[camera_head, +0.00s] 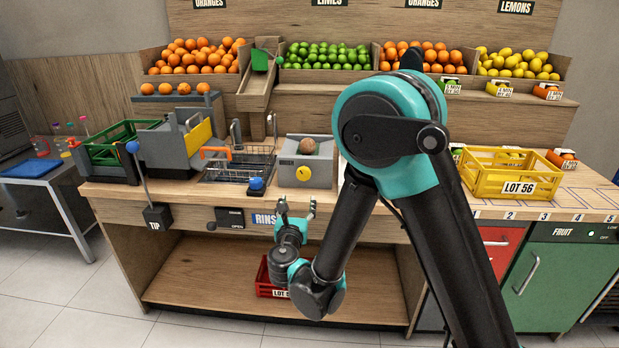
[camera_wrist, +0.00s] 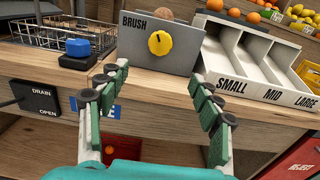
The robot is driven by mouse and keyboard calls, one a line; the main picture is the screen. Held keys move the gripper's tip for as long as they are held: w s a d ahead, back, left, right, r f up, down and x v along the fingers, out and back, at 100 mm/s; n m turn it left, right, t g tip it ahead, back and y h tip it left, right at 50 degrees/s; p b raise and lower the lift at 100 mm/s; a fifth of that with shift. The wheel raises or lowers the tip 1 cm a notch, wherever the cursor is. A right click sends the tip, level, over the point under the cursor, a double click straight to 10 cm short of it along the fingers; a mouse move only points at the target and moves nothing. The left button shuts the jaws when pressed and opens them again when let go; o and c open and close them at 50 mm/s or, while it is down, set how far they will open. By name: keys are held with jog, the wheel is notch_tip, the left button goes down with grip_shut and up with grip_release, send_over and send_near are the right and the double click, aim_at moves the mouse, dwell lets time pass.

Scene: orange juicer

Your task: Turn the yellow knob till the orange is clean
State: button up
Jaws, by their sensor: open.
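The yellow knob (camera_wrist: 161,43) is on the front of a grey box marked BRUSH (camera_wrist: 134,52); in the head view the knob (camera_head: 304,174) faces me. A brownish round fruit (camera_head: 307,146) sits in the top of the box, and its upper part shows in the wrist view (camera_wrist: 159,14). It looks dull brown rather than bright orange. My gripper (camera_head: 296,207) is open and empty, in front of the counter and below the knob. In the wrist view its fingers (camera_wrist: 160,92) stand wide apart, with the knob beyond and between them, not touched.
Left of the box are a wire basket (camera_head: 240,160) and a blue knob (camera_head: 257,184). A white sorting tray (camera_wrist: 250,65) marked SMALL, MID and LARGE stands close on its right. The counter's front edge (camera_wrist: 150,105) lies between my fingers and the box.

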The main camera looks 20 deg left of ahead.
aim_at(303, 176)
jog(key=x, duration=1.5)
jog(key=shift+w, duration=0.35)
jog(key=c, duration=1.2)
